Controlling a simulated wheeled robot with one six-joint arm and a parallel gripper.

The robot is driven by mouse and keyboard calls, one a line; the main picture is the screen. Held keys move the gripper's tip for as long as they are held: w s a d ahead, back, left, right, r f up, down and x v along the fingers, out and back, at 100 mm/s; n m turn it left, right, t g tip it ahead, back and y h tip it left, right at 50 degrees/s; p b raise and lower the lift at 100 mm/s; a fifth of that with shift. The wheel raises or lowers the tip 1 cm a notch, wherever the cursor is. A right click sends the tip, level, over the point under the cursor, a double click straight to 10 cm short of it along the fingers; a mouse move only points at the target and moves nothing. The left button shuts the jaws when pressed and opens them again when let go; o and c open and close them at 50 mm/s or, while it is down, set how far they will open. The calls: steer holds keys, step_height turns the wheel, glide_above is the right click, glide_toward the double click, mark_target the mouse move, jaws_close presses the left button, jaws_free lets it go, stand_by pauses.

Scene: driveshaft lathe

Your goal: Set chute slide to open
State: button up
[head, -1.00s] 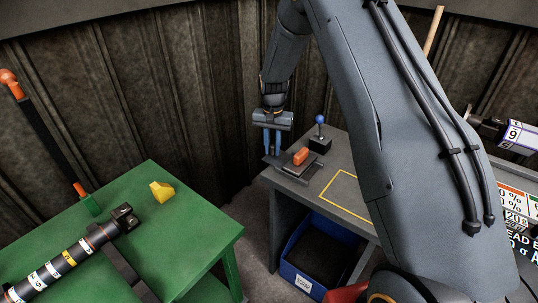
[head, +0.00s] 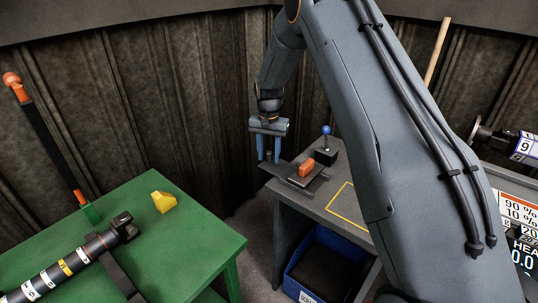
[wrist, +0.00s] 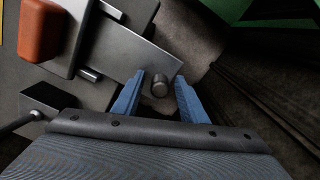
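The chute slide is a flat grey metal plate (head: 281,172) at the left end of the grey table, and its end sticks out past the table edge. It also shows in the wrist view (wrist: 125,55). A short round metal peg (wrist: 160,87) stands near the plate's outer end. My gripper (head: 269,158) points down over that end. In the wrist view its blue fingers (wrist: 160,77) stand open on either side of the peg, with a small gap visible on each side. An orange block (head: 307,168) sits on a dark housing over the plate; it shows in the wrist view (wrist: 40,30).
A blue-knobbed lever on a black box (head: 326,152) stands behind the orange block. A blue scrap bin (head: 292,288) is under the table. A green table (head: 200,235) at left holds a shaft (head: 60,268) and a yellow block (head: 163,202). Corrugated walls are close behind.

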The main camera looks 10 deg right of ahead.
step_height(320, 180, up, 7)
steer(key=shift+r+b, duration=0.1)
steer(key=shift+b, duration=0.9)
steer(key=shift+r, duration=0.3)
steer(key=shift+s, duration=0.25)
steer(key=s+d+n, duration=0.2)
steer(key=s, duration=1.5)
steer(key=s+d+r+n, duration=0.1)
steer(key=s+d+n, duration=0.1)
steer(key=s, duration=1.6)
steer(key=shift+r+n+t, duration=0.15)
steer(key=shift+n+t, duration=0.25)
steer(key=shift+n, duration=0.3)
steer(key=shift+d, duration=0.1)
steer(key=shift+c, duration=1)
